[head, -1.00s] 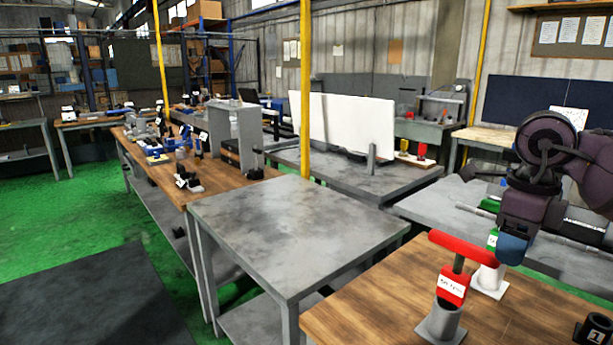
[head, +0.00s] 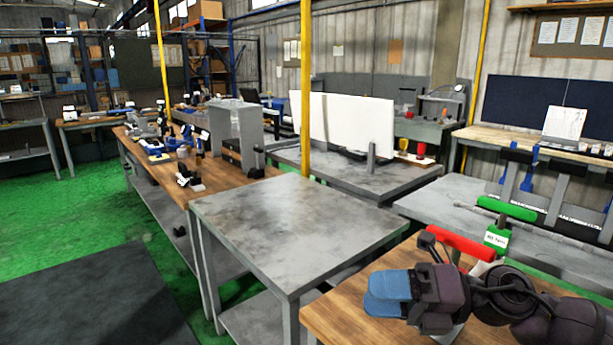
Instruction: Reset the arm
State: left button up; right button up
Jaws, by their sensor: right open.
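My right arm reaches in from the right edge, low over the wooden table (head: 340,330). My right gripper (head: 378,296) has blue fingers pointing left, one showing above the other. It is open, and nothing shows between its fingers. It is near the table's front left part. A red-handled tool (head: 462,246) stands behind my gripper and wrist, which hide its lower part. A green-handled tool (head: 508,209) with a white label stands just behind and right of it, its base hidden by my arm. My left gripper is out of view.
A bare grey metal table (head: 285,235) stands to the left of the wooden table. A grey bench (head: 435,203) lies behind, with a long bar and blue parts. A yellow post (head: 306,90) rises behind the grey table. Green floor at far left is open.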

jog(key=w+d+f+m+t+h, duration=0.1)
jog(key=d+m+t+h, duration=0.3)
jog(key=m+t, duration=0.6)
jog(key=w+d+f+m+t+h, duration=0.25)
jog(key=m+t, duration=0.55)
jog(key=m, duration=0.4)
jog(key=s+d+f+m+g+h, duration=0.3)
jog(key=s+f+m+h, duration=0.1)
jog(key=f+m, duration=0.1)
jog(key=s+d+f+m+g+h, duration=0.3)
jog(key=s+d+f+m+h, duration=0.1)
jog(key=f, duration=0.3)
jog(key=s+d+f+m+g+h, duration=0.3)
jog(key=s+d+f+m+h, duration=0.1)
jog(key=f+m+h, duration=0.1)
jog(key=shift+s+d+f+m+h, duration=0.1)
jog(key=shift+d+f+m+h, duration=0.15)
jog(key=shift+f+m, duration=0.55)
jog(key=s+f+m+g+y, duration=0.1)
jog(key=s+f+g, duration=0.25)
jog(key=s, duration=0.35)
jog(key=s+f+m+g, duration=0.1)
jog(key=s+f+g, duration=0.25)
jog(key=s, duration=0.35)
jog(key=w+f+t+y, duration=0.1)
jog(key=w+f+t, duration=0.6)
jog(key=f, duration=0.3)
jog(key=shift+a+f+t, duration=0.3)
jog(key=shift+a, duration=0.05)
